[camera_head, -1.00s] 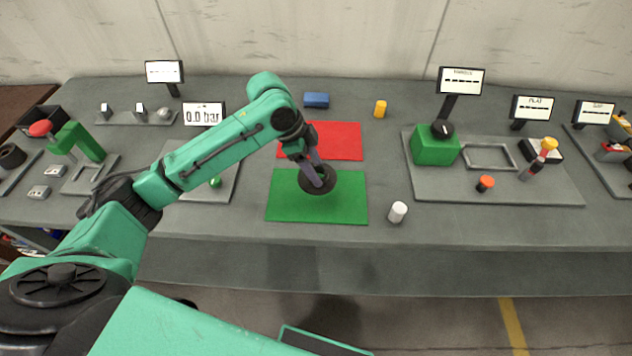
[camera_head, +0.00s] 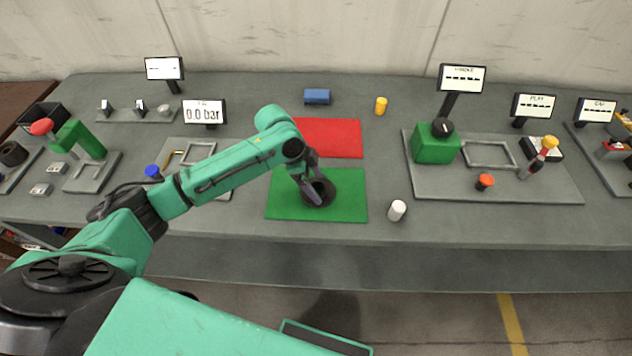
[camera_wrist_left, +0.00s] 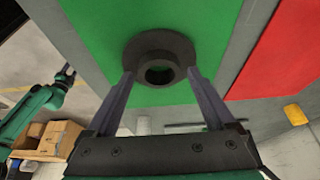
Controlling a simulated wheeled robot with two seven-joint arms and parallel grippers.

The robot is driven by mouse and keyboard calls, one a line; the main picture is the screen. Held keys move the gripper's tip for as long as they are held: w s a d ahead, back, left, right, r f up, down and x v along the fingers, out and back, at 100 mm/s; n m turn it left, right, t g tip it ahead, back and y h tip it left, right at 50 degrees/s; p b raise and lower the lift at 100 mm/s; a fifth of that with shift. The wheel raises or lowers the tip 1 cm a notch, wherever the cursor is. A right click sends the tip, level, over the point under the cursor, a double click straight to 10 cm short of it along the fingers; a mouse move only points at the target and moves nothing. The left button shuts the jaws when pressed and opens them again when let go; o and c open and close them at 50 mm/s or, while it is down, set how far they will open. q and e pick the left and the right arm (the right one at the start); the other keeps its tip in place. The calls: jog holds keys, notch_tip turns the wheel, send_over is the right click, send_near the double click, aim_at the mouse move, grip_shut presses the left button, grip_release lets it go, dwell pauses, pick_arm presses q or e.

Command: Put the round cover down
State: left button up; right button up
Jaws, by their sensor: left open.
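The round cover (camera_head: 323,196) is a dark disc with a raised hub and a hole in the middle. It lies on the green mat (camera_head: 347,209) in the head view. In the left wrist view the cover (camera_wrist_left: 160,46) shows against the green surface (camera_wrist_left: 215,20), between and just beyond the fingertips. My left gripper (camera_head: 311,190) is open, its two fingers (camera_wrist_left: 160,76) spread apart to either side of the cover's hub. I cannot tell whether either finger still touches the cover.
A red mat (camera_head: 335,138) lies behind the green one. A white cylinder (camera_head: 397,210) stands to the right, with a yellow cylinder (camera_head: 381,105) and a blue block (camera_head: 317,96) at the back. A grey tray (camera_head: 470,190) with a green block (camera_head: 436,147) is at right.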

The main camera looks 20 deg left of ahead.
pick_arm(q)
jog(key=b+v, duration=0.1)
jog(key=v, duration=1.1)
jog(key=shift+b, duration=0.3)
jog(key=shift+s+f, duration=0.1)
jog(key=shift+f, duration=0.05)
